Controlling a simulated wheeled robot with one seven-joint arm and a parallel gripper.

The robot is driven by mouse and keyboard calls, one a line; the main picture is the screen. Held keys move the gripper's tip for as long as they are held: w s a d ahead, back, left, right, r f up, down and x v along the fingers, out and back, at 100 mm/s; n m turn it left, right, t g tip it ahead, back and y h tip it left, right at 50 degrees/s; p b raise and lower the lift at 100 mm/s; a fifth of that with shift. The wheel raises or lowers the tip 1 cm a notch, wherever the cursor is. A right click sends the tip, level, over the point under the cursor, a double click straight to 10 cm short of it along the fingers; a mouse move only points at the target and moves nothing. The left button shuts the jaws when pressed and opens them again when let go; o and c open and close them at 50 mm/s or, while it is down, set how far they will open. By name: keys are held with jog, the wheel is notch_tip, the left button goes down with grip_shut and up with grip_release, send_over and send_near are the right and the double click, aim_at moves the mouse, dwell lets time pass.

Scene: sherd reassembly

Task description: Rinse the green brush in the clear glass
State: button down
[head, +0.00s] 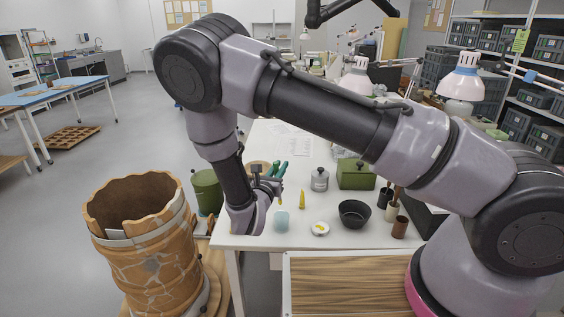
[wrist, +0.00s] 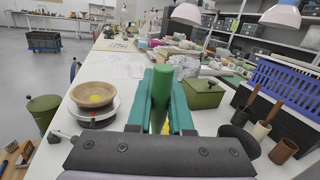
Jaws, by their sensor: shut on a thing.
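My gripper (head: 277,171) is shut on the green brush, with its teal fingers over the front part of the table. In the wrist view, the brush's green handle (wrist: 162,82) stands up between the two teal fingers (wrist: 163,110). The clear glass (head: 282,221), pale blue, stands near the table's front edge. In the head view it is just below my gripper, and a small yellow tip shows above it. I cannot tell whether the brush's lower end is inside the glass. The glass is hidden in the wrist view.
On the white table, a yellow object (head: 302,200), a white dish (head: 320,229) and a black bowl (head: 354,213) lie to the right of the glass. A large cracked pot (head: 150,255) stands at left.

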notch_tip(320, 180, down, 9)
jog(key=shift+w+d, duration=0.15)
jog(key=shift+d, duration=0.05)
dwell(0.8)
jog(key=shift+f, duration=0.1)
